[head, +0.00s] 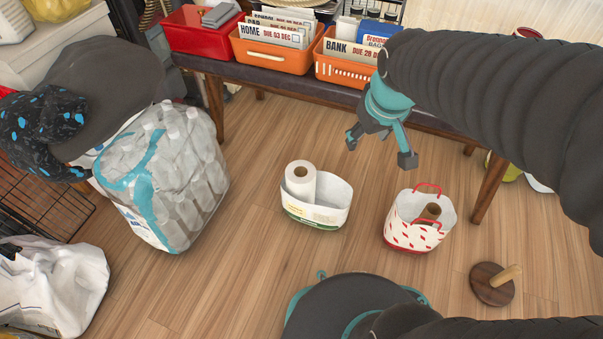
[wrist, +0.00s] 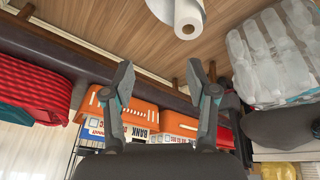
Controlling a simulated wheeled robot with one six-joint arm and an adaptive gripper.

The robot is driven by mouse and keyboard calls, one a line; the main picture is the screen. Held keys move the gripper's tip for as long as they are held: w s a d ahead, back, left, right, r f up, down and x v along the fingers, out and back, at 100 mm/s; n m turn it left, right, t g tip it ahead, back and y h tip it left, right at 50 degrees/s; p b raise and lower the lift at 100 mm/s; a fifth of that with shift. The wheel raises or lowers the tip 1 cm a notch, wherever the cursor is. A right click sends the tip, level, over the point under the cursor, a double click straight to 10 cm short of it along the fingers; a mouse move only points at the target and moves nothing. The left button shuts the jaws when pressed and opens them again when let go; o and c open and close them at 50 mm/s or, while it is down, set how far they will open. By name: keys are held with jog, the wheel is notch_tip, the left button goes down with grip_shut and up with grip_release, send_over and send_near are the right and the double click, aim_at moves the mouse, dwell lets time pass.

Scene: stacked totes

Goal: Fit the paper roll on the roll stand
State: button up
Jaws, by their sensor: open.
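The white paper roll (head: 301,168) stands upright in the left end of a white oval tote (head: 323,216) on the floor. The roll also shows at the top of the wrist view (wrist: 184,18), with its hollow core facing the camera. The roll stand (head: 486,285) is on the floor at lower right, a round dark wood base with a pale peg. My gripper (head: 380,150) is open and empty, above and to the right of the roll, in front of the bench. Its spread fingers also show in the wrist view (wrist: 158,74).
A white tote with red marks and red handles (head: 400,232) holds a brown roll (head: 431,211). A bench (head: 285,85) bears a red bin (head: 200,42) and orange bins (head: 265,58). A bottle pack (head: 170,190) stands left. Floor between totes is clear.

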jog(key=w+a+f+n+g+p, duration=0.25)
jog(key=w+a+f, duration=0.25)
jog(key=w, duration=0.3)
jog(key=n+g+p, duration=0.2)
jog(key=n+p, duration=0.4)
jog(key=n, duration=0.1)
send_over(297, 185)
jog(key=w, duration=0.2)
notch_tip(297, 185, down, 18)
jog(key=shift+t, duration=0.25)
jog(key=f, duration=0.8)
jog(key=shift+s+f, duration=0.15)
jog(key=shift+s, duration=0.05)
jog(key=shift+f, duration=3.15)
grip_shut()
